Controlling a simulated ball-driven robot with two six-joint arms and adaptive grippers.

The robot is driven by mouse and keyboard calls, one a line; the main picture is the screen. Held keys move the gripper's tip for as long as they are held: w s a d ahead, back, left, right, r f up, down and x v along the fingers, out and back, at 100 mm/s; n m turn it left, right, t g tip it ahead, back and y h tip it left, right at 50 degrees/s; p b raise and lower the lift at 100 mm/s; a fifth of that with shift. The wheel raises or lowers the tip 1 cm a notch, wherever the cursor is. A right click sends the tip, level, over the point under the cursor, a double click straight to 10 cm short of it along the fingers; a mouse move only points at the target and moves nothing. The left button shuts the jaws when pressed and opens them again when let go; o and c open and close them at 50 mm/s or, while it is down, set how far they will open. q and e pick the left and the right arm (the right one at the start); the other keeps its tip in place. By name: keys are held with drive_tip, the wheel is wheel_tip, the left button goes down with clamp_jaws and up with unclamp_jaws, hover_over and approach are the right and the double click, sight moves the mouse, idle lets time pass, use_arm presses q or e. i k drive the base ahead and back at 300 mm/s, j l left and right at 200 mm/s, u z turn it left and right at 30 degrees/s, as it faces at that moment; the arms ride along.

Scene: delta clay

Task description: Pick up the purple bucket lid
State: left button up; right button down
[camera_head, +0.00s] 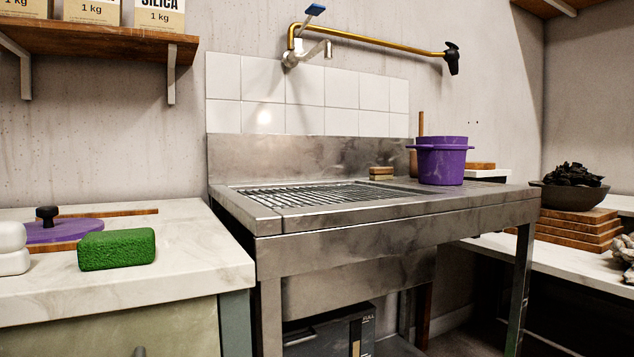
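The purple bucket lid (66,232) lies on the white marble-look counter at the left. It is a flat disc with a dark knob (47,214) on top. A purple bucket (441,161) stands upright on the right part of the metal sink unit. Neither of my grippers shows in the head view.
A wooden shelf (108,40) hangs above the counter (190,272). The metal sink unit (380,220) stands to the right. The counter's right part is clear.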

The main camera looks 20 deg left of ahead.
sight(48, 230)
drive_tip(key=l+u, duration=0.1)
drive_tip(key=u, duration=0.3)
drive_tip(key=i+l+u, duration=0.1)
drive_tip(key=u, duration=0.35)
drive_tip(key=l+u, duration=0.1)
drive_tip(key=u, duration=0.3)
drive_tip(key=l+u, duration=0.15)
drive_tip(key=u, duration=0.3)
drive_tip(key=l+u, duration=0.1)
drive_tip(key=u, duration=0.3)
drive_tip(key=z, duration=1.95)
